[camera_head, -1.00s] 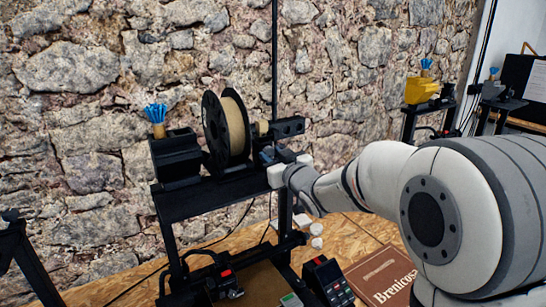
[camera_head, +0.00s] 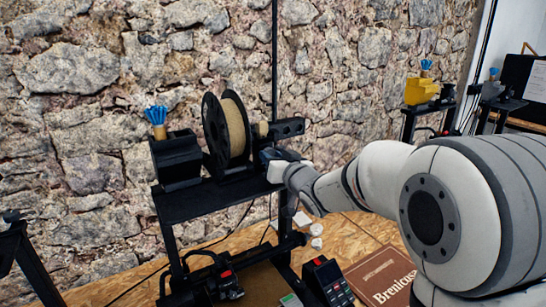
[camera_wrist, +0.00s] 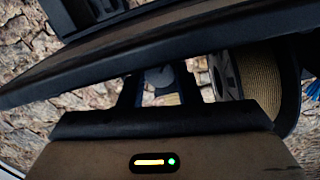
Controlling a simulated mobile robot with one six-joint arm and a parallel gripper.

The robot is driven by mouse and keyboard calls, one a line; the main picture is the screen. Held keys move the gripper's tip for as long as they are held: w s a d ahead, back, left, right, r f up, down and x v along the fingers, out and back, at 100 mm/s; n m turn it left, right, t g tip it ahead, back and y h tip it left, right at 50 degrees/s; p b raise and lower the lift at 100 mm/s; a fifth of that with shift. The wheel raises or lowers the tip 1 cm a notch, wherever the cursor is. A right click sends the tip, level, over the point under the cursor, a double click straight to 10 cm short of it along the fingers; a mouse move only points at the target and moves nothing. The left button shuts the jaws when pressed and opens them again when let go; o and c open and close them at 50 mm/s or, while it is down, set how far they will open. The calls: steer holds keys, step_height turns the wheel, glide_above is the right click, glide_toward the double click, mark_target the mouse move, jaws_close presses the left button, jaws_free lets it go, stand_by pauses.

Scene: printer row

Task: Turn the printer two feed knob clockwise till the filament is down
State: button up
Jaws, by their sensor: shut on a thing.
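The printer (camera_head: 205,203) is a black frame with a spool of tan filament (camera_head: 235,128) on top. The spool also shows at the right of the wrist view (camera_wrist: 258,78). A black feeder part (camera_head: 287,128) sticks out to the right of the spool. My gripper (camera_head: 269,157) is just below that part, its fingers mostly hidden by my wrist. In the wrist view my gripper's dark fingers (camera_wrist: 160,82) are closed around a grey round feed knob (camera_wrist: 160,76). A dark bar crosses above them. The knob's marking and the filament end are not clear.
A black box (camera_head: 176,160) with a cup of blue pieces (camera_head: 157,120) stands left of the spool. A keypad unit (camera_head: 326,280) and a brown book (camera_head: 380,277) lie below. Another printer with a yellow part (camera_head: 420,91) stands at the right. A stone wall is close behind.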

steer(key=shift+m+p, duration=0.35)
steer(key=shift+m, duration=0.75)
steer(key=o, duration=1)
steer(key=shift+c, duration=0.2)
steer(key=b+v, duration=0.2)
steer(key=v, duration=0.6)
